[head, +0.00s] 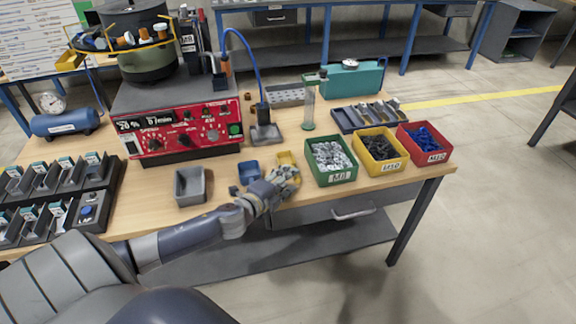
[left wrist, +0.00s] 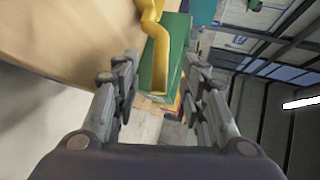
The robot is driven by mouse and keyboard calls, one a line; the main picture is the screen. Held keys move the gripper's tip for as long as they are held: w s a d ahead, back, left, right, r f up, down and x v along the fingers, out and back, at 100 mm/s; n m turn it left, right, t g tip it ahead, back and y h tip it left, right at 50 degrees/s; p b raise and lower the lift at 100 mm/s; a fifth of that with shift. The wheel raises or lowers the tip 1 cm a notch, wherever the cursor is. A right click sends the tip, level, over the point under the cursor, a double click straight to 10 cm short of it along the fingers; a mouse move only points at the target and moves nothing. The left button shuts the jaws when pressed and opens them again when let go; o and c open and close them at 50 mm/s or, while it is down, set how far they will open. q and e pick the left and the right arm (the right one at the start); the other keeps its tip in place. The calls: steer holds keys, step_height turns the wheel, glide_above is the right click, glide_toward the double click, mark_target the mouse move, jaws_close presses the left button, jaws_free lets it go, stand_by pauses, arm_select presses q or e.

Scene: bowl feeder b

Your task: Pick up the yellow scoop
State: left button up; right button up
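The yellow scoop (head: 286,157) is at the table's front edge, just left of the green bin, partly hidden by my left gripper (head: 287,175). In the left wrist view, the yellow scoop (left wrist: 152,28) runs down from the top edge, with its bent lower part between and beyond my left fingertips. The left gripper (left wrist: 160,80) is open, one finger on each side, with visible gaps to the yellow. I cannot tell whether the scoop rests on the table. My right gripper is not in view.
Green (head: 331,161), yellow (head: 379,167) and red (head: 424,157) bins of parts stand right of the gripper. A blue cup (head: 249,172) and grey bin (head: 190,187) stand left. The red control box (head: 190,128) is behind. Table shows bare between the grey bin and the black racks (head: 88,212).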

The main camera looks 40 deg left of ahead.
arm_select(q)
steer(key=shift+x, duration=2.55)
steer(key=shift+d, duration=0.1)
jaws_close()
